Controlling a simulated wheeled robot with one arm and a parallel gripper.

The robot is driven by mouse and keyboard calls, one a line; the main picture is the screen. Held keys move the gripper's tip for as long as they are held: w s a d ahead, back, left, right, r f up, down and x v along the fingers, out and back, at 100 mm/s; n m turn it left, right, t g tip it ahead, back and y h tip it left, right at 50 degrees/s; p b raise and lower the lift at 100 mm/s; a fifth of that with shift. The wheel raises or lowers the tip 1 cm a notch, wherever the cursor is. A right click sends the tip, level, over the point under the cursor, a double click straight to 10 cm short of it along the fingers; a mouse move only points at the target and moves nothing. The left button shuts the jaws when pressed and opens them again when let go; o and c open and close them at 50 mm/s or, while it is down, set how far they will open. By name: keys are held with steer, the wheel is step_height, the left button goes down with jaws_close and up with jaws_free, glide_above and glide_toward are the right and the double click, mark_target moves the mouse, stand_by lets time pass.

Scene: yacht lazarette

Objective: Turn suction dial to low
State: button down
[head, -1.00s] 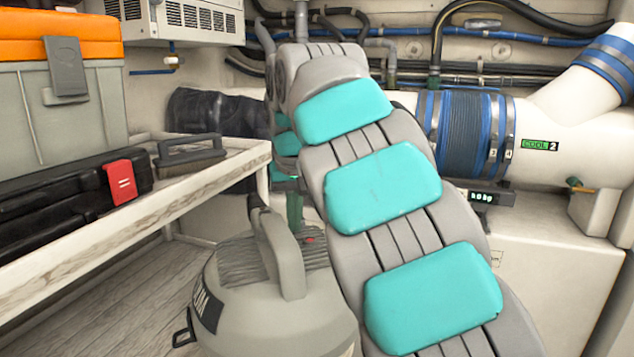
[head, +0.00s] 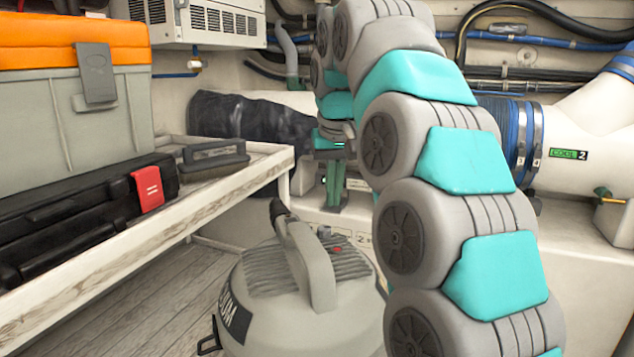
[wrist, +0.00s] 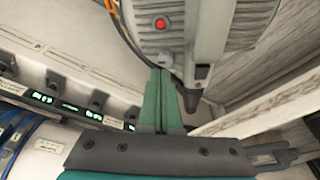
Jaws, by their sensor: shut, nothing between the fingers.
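A grey canister vacuum (head: 265,300) stands on the floor, with a handle (head: 312,265) and a red button on top. My gripper (head: 334,205) points down behind the vacuum in the head view. In the wrist view its green fingers (wrist: 162,72) are together and empty, their tips close to the vacuum's edge; I cannot tell whether they touch.
A white bench (head: 240,175) at left holds a black case (head: 80,215), an orange-topped grey box (head: 70,110) and a small brush-like item (head: 213,158). Ducts run behind.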

mark_target(322, 226)
steer(key=shift+f, duration=0.2)
steer(key=shift+f, duration=1.9)
steer(key=shift+f+b, duration=0.95)
steer(key=shift+f, duration=0.5)
steer(key=shift+w+a, duration=0.1)
steer(key=shift+w, duration=0.15)
steer(key=shift+s+a+p, duration=0.15)
steer(key=shift+a+p, duration=0.15)
steer(key=shift+a, duration=0.5)
steer(key=shift+a+p, duration=0.15)
steer(key=shift+p, duration=0.15)
steer(key=shift+s, duration=0.1)
